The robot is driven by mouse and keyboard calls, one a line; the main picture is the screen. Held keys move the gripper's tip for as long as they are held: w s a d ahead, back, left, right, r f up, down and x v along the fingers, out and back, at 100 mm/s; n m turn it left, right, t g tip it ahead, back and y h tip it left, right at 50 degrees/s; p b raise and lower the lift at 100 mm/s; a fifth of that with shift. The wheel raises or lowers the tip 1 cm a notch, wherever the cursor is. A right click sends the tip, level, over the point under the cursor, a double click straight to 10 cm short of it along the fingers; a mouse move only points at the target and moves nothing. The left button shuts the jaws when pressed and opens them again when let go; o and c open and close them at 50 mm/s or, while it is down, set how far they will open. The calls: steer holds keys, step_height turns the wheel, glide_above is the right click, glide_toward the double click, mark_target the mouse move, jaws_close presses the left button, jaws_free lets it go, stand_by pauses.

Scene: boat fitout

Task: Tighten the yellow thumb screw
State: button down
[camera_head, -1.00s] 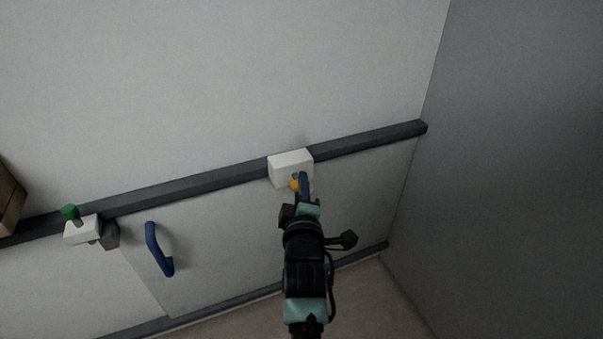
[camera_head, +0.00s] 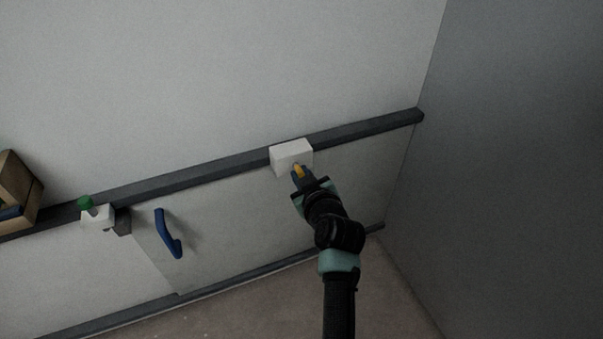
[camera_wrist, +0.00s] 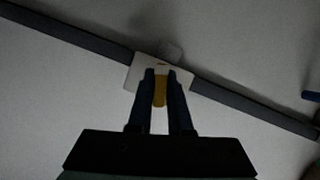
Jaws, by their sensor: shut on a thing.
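The yellow thumb screw (camera_head: 299,171) sits on the front of a white block (camera_head: 291,153) on the dark rail. My gripper (camera_head: 301,176) is at the screw, its blue fingers shut on it. In the wrist view the yellow screw (camera_wrist: 160,88) shows between the two fingers (camera_wrist: 160,92), with the white block (camera_wrist: 133,78) behind. The fingers hide parts of the screw and of the block.
The dark rail (camera_head: 375,127) runs along the pale wall. A green knob (camera_head: 85,202) on a white block (camera_head: 97,216) is at the left. A blue handle (camera_head: 167,233) stands out from the lower panel. A wooden box (camera_head: 22,187) is at the left edge.

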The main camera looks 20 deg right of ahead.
steer(key=m+y+b, duration=0.1)
steer(key=m+y, duration=0.1)
steer(key=m, duration=0.1)
steer(key=shift+f+m+y, duration=0.1)
steer(key=shift+m+y, duration=0.2)
steer(key=shift+m, duration=0.1)
steer(key=m+y+b, duration=0.1)
steer(key=m+y, duration=0.1)
steer(key=m, duration=0.1)
steer(key=shift+b, duration=0.3)
steer(key=m+y+b, duration=0.1)
steer(key=m+y, duration=0.1)
steer(key=m, duration=0.1)
steer(key=shift+t+b, duration=0.35)
steer(key=shift+t, duration=0.05)
steer(key=m+t+y+b, duration=0.1)
steer(key=m, duration=0.3)
steer(key=shift+y+b, duration=0.3)
steer(key=c, duration=0.8)
jaws_free()
steer(key=shift+c, duration=0.2)
steer(key=shift+s, duration=0.1)
